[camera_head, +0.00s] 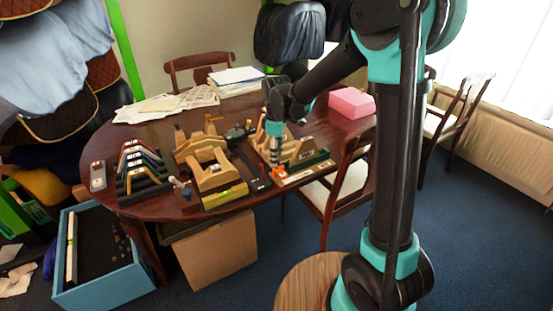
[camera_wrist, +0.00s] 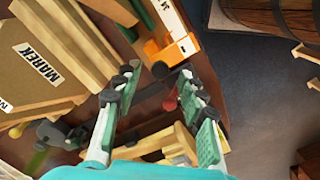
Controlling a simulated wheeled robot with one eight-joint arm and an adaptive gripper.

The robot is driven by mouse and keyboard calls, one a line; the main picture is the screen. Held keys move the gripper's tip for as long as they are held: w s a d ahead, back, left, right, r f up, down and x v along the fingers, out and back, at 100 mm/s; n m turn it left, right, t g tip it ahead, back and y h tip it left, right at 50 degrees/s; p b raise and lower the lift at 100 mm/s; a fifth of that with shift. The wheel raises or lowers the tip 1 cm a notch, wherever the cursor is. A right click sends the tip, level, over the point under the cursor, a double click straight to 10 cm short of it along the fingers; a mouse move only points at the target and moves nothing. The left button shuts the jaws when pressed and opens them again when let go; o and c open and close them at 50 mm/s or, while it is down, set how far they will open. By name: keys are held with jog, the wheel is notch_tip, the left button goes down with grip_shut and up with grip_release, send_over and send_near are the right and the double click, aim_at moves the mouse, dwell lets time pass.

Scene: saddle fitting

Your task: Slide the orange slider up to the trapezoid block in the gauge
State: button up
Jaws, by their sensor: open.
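The orange slider (camera_head: 279,172) sits at the near-left end of a low gauge strip (camera_head: 302,175) by the table's front edge. In the wrist view the orange slider (camera_wrist: 160,54) has a pale end and lies just beyond my fingertips. My gripper (camera_wrist: 155,78) is open, with its two teal fingers apart and nothing visible held between them. In the head view my gripper (camera_head: 275,150) points down close above the slider; contact cannot be told.
A wooden block labelled MAREK (camera_wrist: 40,62) stands close to my left finger in the wrist view. Wooden saddle fixtures (camera_head: 208,165), a dark stepped rack (camera_head: 140,172) and a pink box (camera_head: 352,103) crowd the table (camera_head: 98,150). A chair (camera_head: 345,185) stands at the front edge.

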jog(key=shift+f, duration=0.75)
jog(key=shift+c, duration=0.5)
grip_shut()
